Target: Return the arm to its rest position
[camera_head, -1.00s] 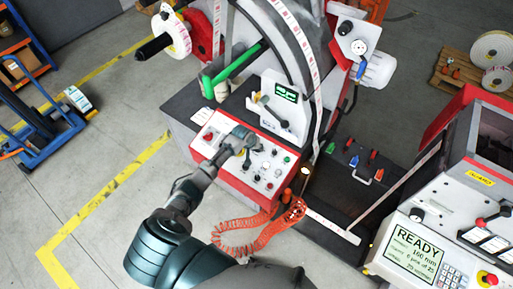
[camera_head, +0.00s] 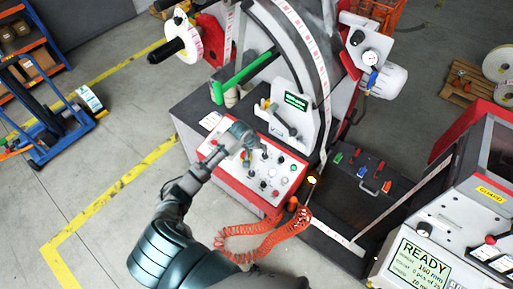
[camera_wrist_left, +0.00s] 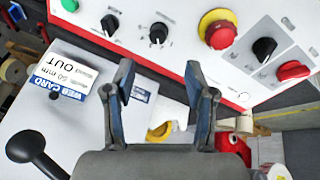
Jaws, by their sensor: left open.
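My left arm (camera_head: 180,195) reaches in from the lower left in the head view. Its gripper (camera_head: 246,140) is over the red-edged control panel (camera_head: 290,183) of the label rewinder. In the left wrist view, the two fingers (camera_wrist_left: 160,88) stand apart with nothing between them. The panel (camera_wrist_left: 185,55) crosses the top of that view, beyond the fingertips. It carries dark knobs, a red button on a yellow ring (camera_wrist_left: 217,29) and a red knob (camera_wrist_left: 293,70). Whether the gripper touches the panel cannot be told. My right gripper is not in view.
A coiled orange hose (camera_head: 262,240) hangs in front of the panel. A green bar (camera_head: 245,75) and the large wheel are behind it. A machine with a READY screen (camera_head: 420,264) stands at right. Blue hand truck (camera_head: 65,130) at left; open floor (camera_head: 90,160) between.

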